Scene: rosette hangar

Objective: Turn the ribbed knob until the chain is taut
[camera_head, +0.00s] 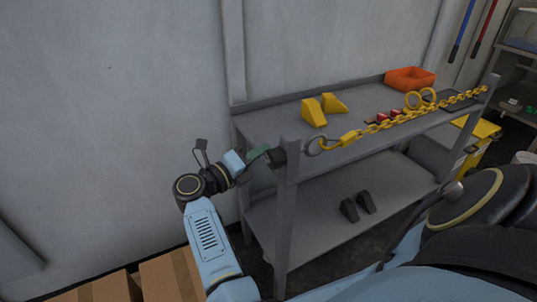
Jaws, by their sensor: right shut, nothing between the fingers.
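The dark knob (278,158) sits on the left side of the near grey post (289,185); its ribs are too small to make out. The yellow chain (400,116) runs from a metal ring (315,147) beside this post to the far post (490,90). It looks nearly straight, with little sag visible. My right gripper (260,152), with greenish fingertips, is shut and empty just left of the knob, its tips close to it. I cannot tell whether they touch. My left gripper is not in view.
Yellow wedges (320,108), an orange bin (410,78) and yellow rings (421,98) are on the grey bench (365,98). Dark wedges (357,206) lie on its lower shelf. Cardboard boxes (170,278) stand at bottom left. A grey wall is behind my arm.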

